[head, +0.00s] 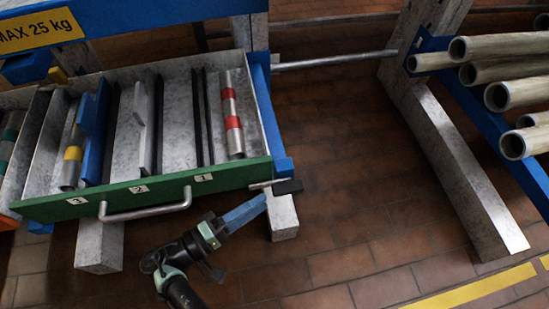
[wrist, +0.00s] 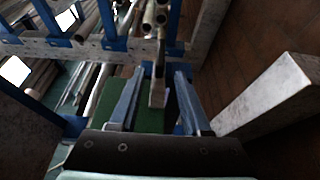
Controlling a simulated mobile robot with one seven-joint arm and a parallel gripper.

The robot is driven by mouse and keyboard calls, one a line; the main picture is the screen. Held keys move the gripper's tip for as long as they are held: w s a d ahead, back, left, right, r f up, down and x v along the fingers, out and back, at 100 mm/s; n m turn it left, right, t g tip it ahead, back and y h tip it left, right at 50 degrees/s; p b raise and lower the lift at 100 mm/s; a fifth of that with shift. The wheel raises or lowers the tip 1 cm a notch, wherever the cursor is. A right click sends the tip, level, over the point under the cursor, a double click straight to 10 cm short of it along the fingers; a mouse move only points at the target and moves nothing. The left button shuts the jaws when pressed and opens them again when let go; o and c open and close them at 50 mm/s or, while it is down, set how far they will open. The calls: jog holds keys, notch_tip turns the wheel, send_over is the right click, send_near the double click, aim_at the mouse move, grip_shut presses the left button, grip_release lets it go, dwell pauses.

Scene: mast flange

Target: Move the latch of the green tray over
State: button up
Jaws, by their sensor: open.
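The green tray (head: 118,201) is a pulled-out metal drawer with a green front, a bar handle (head: 145,212) and number labels. Its latch (head: 288,186) sits at the right end of the front, a short metal rod with a dark grip pointing right. My gripper (head: 262,199) is just below and in front of the latch, with its blue fingers pointing up and right towards it. In the wrist view, the two fingers are spread apart (wrist: 159,78), with a narrow upright piece between them, perhaps the latch. The green front (wrist: 146,112) is behind the left finger. I cannot tell whether the fingers touch the latch.
The tray holds a red-banded tube (head: 231,110), a yellow-banded tube (head: 72,158) and dividers. A grey rack leg (head: 283,216) stands below the latch. Pipes (head: 500,47) lie on a rack to the right, above a grey foot beam (head: 455,165). The brick floor between is clear.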

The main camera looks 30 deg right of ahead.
jog(key=a, duration=0.5)
jog(key=shift+s+a, duration=0.3)
